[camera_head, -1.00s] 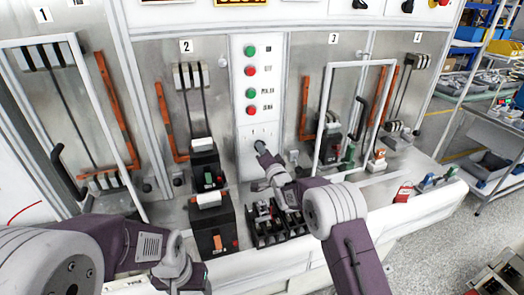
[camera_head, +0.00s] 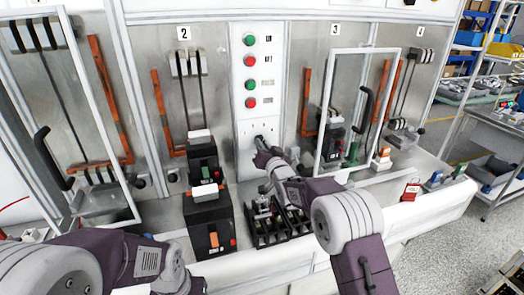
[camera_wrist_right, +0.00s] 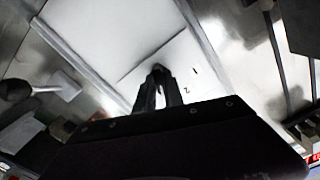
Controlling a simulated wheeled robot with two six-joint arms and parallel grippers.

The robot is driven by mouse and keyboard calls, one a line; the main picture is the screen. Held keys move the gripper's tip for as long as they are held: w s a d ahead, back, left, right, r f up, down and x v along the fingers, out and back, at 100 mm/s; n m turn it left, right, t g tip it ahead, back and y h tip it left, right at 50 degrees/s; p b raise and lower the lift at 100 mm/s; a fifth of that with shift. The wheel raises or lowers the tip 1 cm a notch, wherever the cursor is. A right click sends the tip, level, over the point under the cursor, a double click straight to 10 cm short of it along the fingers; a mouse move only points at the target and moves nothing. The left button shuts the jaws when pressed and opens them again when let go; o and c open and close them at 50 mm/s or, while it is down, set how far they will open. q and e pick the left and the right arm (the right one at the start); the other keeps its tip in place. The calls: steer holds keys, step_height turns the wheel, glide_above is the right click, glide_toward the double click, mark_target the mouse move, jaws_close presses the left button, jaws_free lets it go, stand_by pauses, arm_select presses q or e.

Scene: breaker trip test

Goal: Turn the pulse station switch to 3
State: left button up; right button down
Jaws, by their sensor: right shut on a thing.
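The pulse station switch is a small dark knob (camera_wrist_right: 158,70) low on the white centre panel (camera_head: 243,140). My right gripper (camera_wrist_right: 157,92) is shut on it, and the fingers hide most of the knob. A printed "2" and a short tick mark show just right of the fingers in the right wrist view; I cannot read which mark the knob points at. In the head view my right gripper (camera_head: 261,146) reaches the panel below the buttons. My left arm is at the lower left, with its grey wrist end (camera_head: 172,270) clear of the panel; its fingers cannot be made out.
Red and green buttons (camera_head: 250,85) run up the panel above the switch. A black breaker (camera_head: 208,225) stands left of my right gripper and a black rack (camera_head: 268,225) below it. A white frame (camera_head: 322,110) stands to the right. A red padlock (camera_head: 410,191) lies on the ledge.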

steer(key=shift+n, duration=0.5)
steer(key=c, duration=1.4)
jaws_free()
steer(key=shift+c, duration=0.2)
steer(key=b+v, duration=0.3)
steer(key=v, duration=0.6)
